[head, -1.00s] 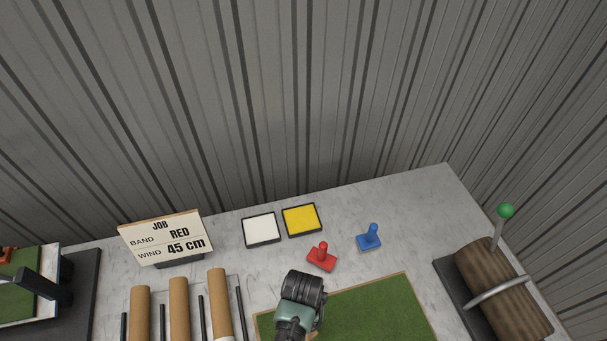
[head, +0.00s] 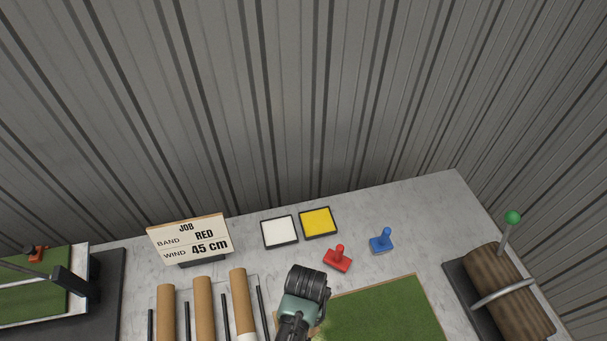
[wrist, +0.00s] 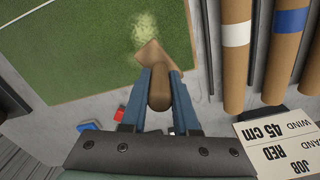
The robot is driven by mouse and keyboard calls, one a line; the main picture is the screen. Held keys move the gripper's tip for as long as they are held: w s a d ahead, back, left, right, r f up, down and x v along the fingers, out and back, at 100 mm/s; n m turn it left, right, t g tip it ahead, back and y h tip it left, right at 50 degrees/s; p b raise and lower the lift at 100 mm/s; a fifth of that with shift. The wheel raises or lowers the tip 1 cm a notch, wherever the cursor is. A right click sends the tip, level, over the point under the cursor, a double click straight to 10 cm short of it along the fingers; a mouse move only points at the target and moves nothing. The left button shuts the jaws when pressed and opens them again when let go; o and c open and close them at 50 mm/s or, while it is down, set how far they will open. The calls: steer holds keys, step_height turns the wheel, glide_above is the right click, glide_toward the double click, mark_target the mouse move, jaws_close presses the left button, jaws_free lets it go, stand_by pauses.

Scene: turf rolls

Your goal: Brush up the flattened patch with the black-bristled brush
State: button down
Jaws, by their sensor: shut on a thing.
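My gripper (wrist: 159,88) is shut on the wooden handle of a brush (wrist: 157,55), with the blue fingers either side of it. The brush's wooden head lies over the near edge of the green turf (wrist: 75,45); its bristles are hidden beneath it, so their colour cannot be told. The pale flattened patch (wrist: 145,26) shows on the turf just beyond the brush head in the wrist view. In the head view, my wrist hides the brush; the turf (head: 390,311) lies to its right, with a bit of the pale patch (head: 322,323) beside my arm.
A job sign (head: 190,240), white pad (head: 279,231), yellow pad (head: 318,222), red stamp (head: 338,259) and blue stamp (head: 381,241) sit behind. A brown roll (head: 508,290) in a holder is at right.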

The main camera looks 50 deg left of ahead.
steer(key=shift+r+p, duration=0.75)
steer(key=shift+r, duration=0.75)
